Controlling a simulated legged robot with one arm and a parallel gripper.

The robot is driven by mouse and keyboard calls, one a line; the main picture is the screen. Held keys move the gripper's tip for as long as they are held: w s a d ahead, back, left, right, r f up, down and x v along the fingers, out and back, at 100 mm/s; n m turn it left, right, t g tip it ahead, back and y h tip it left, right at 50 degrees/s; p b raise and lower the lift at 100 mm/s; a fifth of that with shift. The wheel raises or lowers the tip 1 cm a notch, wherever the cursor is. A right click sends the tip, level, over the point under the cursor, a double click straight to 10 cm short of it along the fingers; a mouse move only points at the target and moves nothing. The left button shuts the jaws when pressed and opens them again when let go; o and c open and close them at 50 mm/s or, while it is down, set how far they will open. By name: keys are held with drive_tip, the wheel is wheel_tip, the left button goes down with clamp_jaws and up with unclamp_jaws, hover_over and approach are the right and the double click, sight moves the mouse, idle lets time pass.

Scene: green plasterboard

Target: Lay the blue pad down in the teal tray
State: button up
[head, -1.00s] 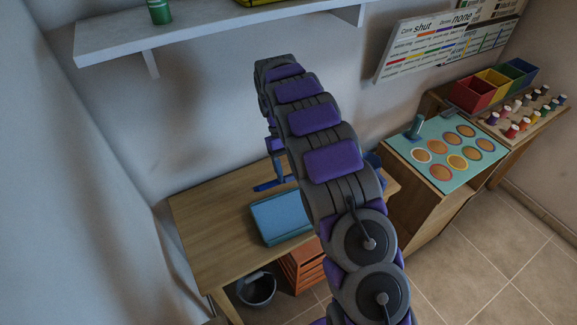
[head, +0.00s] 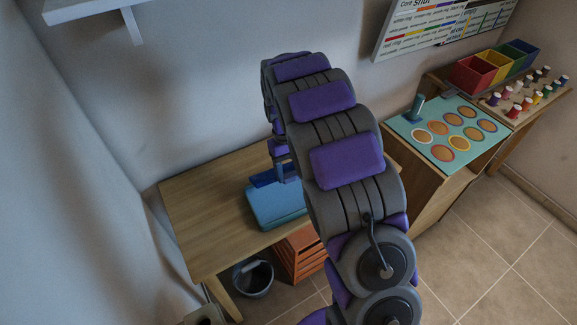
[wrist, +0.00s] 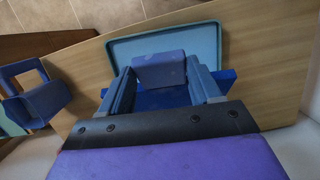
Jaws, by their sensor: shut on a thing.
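The blue pad (wrist: 176,98) is a flat, darker blue piece. In the wrist view it lies under a blue block between the fingers of my gripper (wrist: 160,85), which is shut on it. The pad (head: 270,177) also shows in the head view at the back edge of the teal tray (head: 272,208). The tray lies flat on the wooden table, and its rim shows beyond the pad in the wrist view (wrist: 118,48). The pad overlaps the tray's near part there. I cannot tell whether they touch. My arm hides part of the tray in the head view.
The wooden table (head: 205,215) is bare left of the tray. A blue holder-like object (wrist: 38,98) stands at left in the wrist view. An orange crate (head: 298,255) and a dark bucket (head: 253,277) are below. A cabinet with a teal board (head: 440,150) stands right.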

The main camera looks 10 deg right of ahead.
drive_tip(key=shift+s+d+f+t+b, duration=0.1)
drive_tip(key=shift+s+f+t+b, duration=0.3)
drive_tip(key=shift+f+b, duration=0.9)
drive_tip(key=shift+s+d+f+t+b, duration=0.1)
drive_tip(key=shift+s+f+t+b, duration=0.3)
drive_tip(key=shift+f, duration=1.85)
drive_tip(key=shift+s+d+f+t+b, duration=0.1)
drive_tip(key=shift+s+f+t+b, duration=0.25)
drive_tip(key=shift+f+b, duration=0.95)
drive_tip(key=shift+f+y+p, duration=0.3)
drive_tip(key=shift+f+p, duration=0.15)
drive_tip(key=shift+p, duration=0.05)
drive_tip(key=o, duration=1.5)
drive_tip(key=shift+c, duration=0.2)
drive_tip(key=r+p, duration=0.1)
drive_tip(key=r, duration=0.4)
drive_tip(key=r+p, duration=0.1)
drive_tip(key=r, duration=0.5)
drive_tip(key=r+p, duration=0.2)
drive_tip(key=r, duration=0.4)
drive_tip(key=shift+w+a+r, duration=0.15)
drive_tip(key=shift+w, duration=0.15)
